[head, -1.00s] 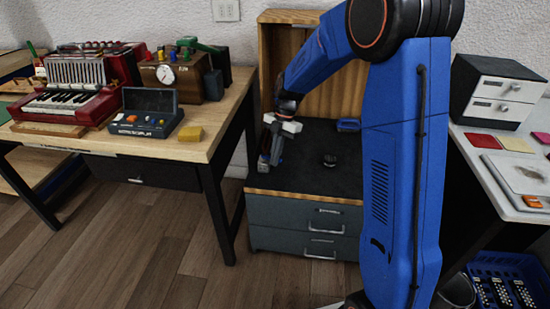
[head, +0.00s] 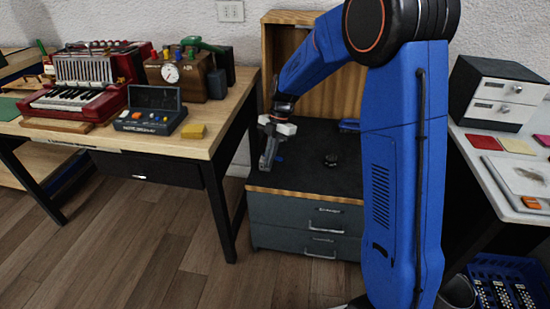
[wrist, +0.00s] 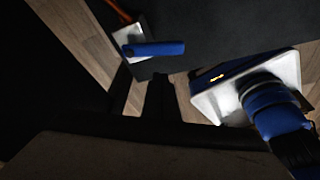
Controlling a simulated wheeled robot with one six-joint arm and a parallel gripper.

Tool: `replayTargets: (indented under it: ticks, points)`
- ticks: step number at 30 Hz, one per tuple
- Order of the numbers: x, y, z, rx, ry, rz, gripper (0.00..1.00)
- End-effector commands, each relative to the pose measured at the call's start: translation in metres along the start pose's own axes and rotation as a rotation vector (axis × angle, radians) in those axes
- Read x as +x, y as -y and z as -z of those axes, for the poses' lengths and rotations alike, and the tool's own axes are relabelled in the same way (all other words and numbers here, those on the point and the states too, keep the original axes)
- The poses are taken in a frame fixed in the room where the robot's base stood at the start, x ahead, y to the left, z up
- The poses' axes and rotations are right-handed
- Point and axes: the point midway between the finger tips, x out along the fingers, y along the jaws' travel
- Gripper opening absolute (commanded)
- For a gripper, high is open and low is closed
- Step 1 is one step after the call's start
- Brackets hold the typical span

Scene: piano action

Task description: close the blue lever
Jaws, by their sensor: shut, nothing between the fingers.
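The blue lever (wrist: 153,48) shows in the wrist view as a straight blue bar across a pale metal plate (wrist: 128,40), near the edge of a dark top. My gripper is shut and empty, pointing down over the left side of the black cabinet top. In the wrist view its dark fingers (wrist: 155,96) lie just below the lever. I cannot tell whether they touch it.
The black cabinet top (head: 310,180) also carries a round dark knob (head: 331,160) and a blue item (head: 349,125) at the back. A wooden back panel (head: 335,85) rises behind. The left table (head: 215,125) holds a lever box, a blue-grey case and a red accordion.

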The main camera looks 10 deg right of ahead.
Motion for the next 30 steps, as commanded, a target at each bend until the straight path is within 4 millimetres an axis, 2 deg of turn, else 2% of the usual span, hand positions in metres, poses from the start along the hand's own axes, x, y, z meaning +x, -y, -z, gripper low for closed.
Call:
replayTargets:
  ticks: [2,12,18,24,30]
  points:
    - [0.004,-0.007,0.011,-0.002,0.0,0.0,0.0]
    - [-0.059,-0.011,0.01,0.0,0.002,-0.003,0.0]
    - [-0.085,-0.013,0.01,0.001,0.0,-0.001,0.0]
    - [-0.096,-0.013,0.011,0.002,0.0,0.0,0.0]
    - [-0.096,-0.013,0.011,0.001,0.0,0.0,0.0]
